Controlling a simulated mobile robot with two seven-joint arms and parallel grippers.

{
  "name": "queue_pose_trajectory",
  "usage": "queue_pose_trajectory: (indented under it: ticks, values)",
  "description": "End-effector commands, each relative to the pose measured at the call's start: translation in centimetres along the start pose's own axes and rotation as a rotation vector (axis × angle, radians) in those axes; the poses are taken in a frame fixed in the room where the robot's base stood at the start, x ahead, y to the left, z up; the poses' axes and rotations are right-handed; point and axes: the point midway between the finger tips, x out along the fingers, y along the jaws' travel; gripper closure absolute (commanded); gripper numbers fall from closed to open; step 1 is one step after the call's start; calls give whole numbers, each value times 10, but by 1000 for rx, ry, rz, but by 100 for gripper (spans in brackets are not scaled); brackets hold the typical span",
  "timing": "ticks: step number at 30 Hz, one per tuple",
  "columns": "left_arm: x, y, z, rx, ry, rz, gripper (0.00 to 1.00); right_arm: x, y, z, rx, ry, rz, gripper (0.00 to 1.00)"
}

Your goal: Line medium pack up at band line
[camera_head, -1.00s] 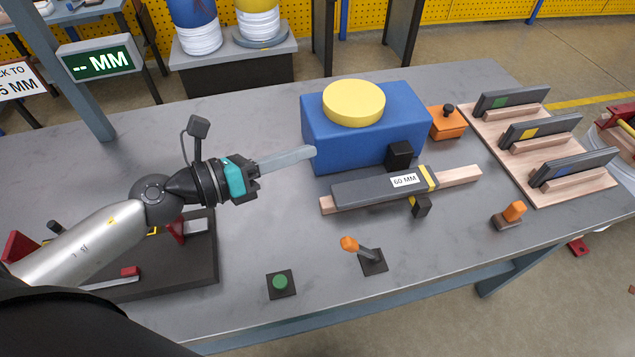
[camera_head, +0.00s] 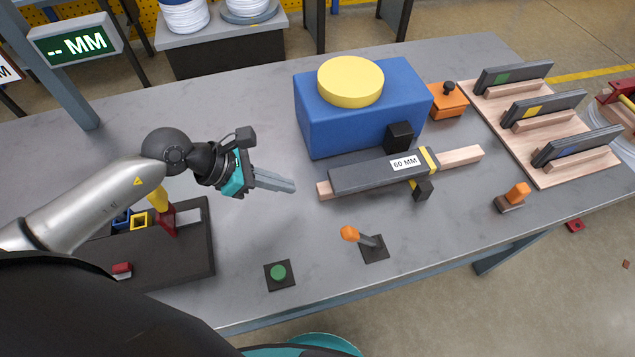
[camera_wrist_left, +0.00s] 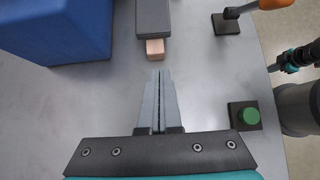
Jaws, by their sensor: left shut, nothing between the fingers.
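The medium pack, a dark grey bar labelled 60 MM (camera_head: 370,172), lies on a light wooden strip (camera_head: 460,157). A yellow band line (camera_head: 429,160) crosses it near its right end, close to two black blocks. In the left wrist view the grey bar (camera_wrist_left: 154,18) and the wooden end (camera_wrist_left: 155,48) lie ahead of the fingertips. My left gripper (camera_head: 292,186) is shut and empty, a little left of the wooden strip's end. It also shows in the left wrist view (camera_wrist_left: 158,75), apart from the wood. My right gripper is not in view in the head view.
A blue machine (camera_head: 325,125) with a yellow disc stands behind the bar. An orange-handled lever (camera_head: 372,245) and green button (camera_head: 278,272) stand in front. A wooden rack (camera_head: 545,165) with three dark bars is at right. A dark tray (camera_head: 185,265) is at left.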

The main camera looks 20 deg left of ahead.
Motion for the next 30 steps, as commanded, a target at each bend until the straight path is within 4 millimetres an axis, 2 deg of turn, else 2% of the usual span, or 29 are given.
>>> queue_pose_trajectory:
  ticks: [1,6,12,18,30]
  values:
    - [11,0,1,-2,-5,0,100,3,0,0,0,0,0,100]
    - [42,-1,1,-3,-4,-2,100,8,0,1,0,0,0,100]
    - [60,0,20,0,-4,0,100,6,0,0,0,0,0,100]
    - [68,0,28,0,-1,-1,100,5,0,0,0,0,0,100]
    - [70,-1,29,-1,0,-1,100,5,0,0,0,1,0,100]
